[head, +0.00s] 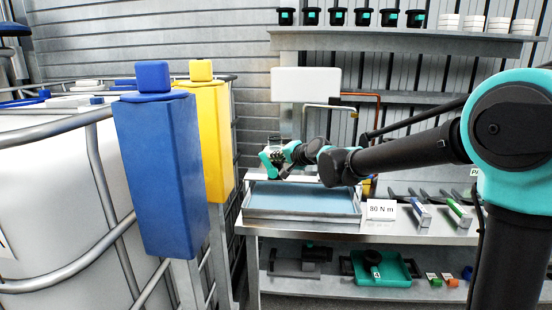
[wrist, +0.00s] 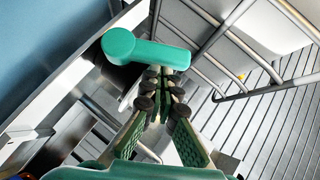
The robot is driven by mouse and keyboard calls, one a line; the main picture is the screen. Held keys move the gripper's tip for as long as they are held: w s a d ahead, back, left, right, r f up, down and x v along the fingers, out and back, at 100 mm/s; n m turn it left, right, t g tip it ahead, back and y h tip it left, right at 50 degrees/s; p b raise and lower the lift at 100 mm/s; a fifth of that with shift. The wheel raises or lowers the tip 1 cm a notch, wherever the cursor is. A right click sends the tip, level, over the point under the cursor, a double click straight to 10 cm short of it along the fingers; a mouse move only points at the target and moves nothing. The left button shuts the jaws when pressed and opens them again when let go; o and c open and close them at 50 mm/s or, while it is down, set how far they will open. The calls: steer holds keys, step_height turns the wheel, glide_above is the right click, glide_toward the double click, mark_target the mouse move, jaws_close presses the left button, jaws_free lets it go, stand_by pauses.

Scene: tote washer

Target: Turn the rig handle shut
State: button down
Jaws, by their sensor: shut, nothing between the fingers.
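The rig handle is a teal lever (wrist: 145,50) in the upper middle of the wrist view, with a rounded knob at its left end. My gripper (wrist: 158,78) is shut and empty, its dark fingertips together just below the handle's right part. I cannot tell whether they touch it. In the head view my arm reaches left over the bench to the tray's back left corner, where the small teal and dark parts are too small to tell handle from gripper. The handle's pivot is not clearly seen.
A blue-floored metal tray (head: 300,214) sits on the bench, with an 80 N m sign (head: 381,209) beside it. Blue (head: 160,175) and yellow (head: 212,140) posts and a caged white tank (head: 50,190) stand at left. A shelf (head: 400,40) with cups runs above.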

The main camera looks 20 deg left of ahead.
mark_target(263, 159)
steer(key=shift+s+a+n+h, duration=0.1)
steer(key=shift+a+n+h, duration=0.2)
steer(key=shift+a+h, duration=0.1)
steer(key=shift+s+a+n+h, duration=0.2)
steer(key=shift+a+n+h, duration=0.35)
steer(key=shift+h, duration=0.25)
steer(key=h, duration=0.1)
steer(key=a+n, duration=0.1)
steer(key=a+h, duration=0.1)
steer(key=shift+s+a+f+n+h, duration=0.1)
steer(key=shift+s+f+n+h, duration=0.15)
steer(key=shift+h, duration=0.05)
steer(key=a+f+n+h, duration=0.1)
steer(key=a+f+h, duration=0.1)
steer(key=h, duration=0.1)
steer(key=shift+s+n+t, duration=0.2)
steer(key=shift+n+t, duration=0.1)
steer(key=shift+n, duration=0.1)
steer(key=shift+a+f, duration=0.15)
steer(key=shift+a, duration=0.05)
